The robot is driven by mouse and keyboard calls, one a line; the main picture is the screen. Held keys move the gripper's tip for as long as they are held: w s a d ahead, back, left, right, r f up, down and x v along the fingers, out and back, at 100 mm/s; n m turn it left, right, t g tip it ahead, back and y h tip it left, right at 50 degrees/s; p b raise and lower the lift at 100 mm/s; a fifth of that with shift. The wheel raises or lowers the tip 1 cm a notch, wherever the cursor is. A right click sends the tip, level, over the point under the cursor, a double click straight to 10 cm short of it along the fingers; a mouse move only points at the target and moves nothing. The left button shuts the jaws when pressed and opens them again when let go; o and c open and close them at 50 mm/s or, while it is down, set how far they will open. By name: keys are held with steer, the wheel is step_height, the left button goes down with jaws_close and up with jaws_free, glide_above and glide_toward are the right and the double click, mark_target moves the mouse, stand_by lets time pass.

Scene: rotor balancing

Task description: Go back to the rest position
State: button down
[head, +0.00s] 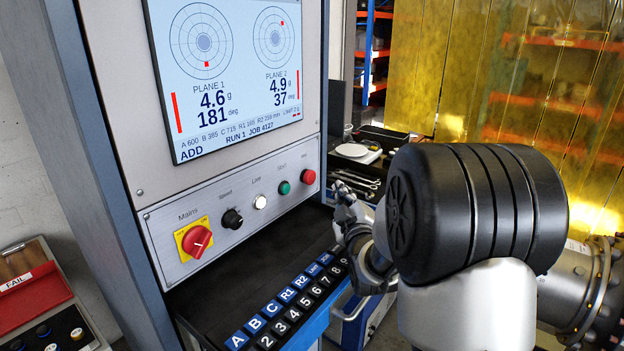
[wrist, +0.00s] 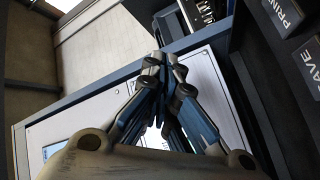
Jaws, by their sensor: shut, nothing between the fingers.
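My gripper (head: 346,212) is near the right end of the machine's control panel, above the keyboard shelf, in the head view. It is partly hidden behind my arm's black joint housing. In the wrist view my gripper (wrist: 163,62) has its fingertips together, with nothing held. The balancing machine's screen (head: 230,75) reads plane 1 at 4.6 g, 181 deg, and plane 2 at 4.9 g, 37 deg, with ADD and RUN 1 JOB 4127.
A red FAIL tray (head: 35,300) stands at lower left. Tools (head: 357,180) and a yellow curtain (head: 480,75) are behind my arm.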

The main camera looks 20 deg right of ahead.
steer(key=s+a+r+m+g+y, duration=0.1)
steer(key=s+a+m+g+y, duration=0.25)
steer(key=s+a+g, duration=0.65)
steer(key=s+a+f+m+g, duration=0.1)
steer(key=s+a+f, duration=0.1)
steer(key=s, duration=0.7)
steer(key=s+a+f+m+g+y, duration=0.1)
steer(key=s+a+f, duration=0.1)
steer(key=s+a, duration=0.3)
steer(key=s+a+f+m+g, duration=0.1)
steer(key=s+a+f, duration=0.1)
steer(key=s, duration=1)
steer(key=shift+s+a+f+y, duration=0.15)
steer(key=shift+s+a+y, duration=0.2)
steer(key=shift+a, duration=0.3)
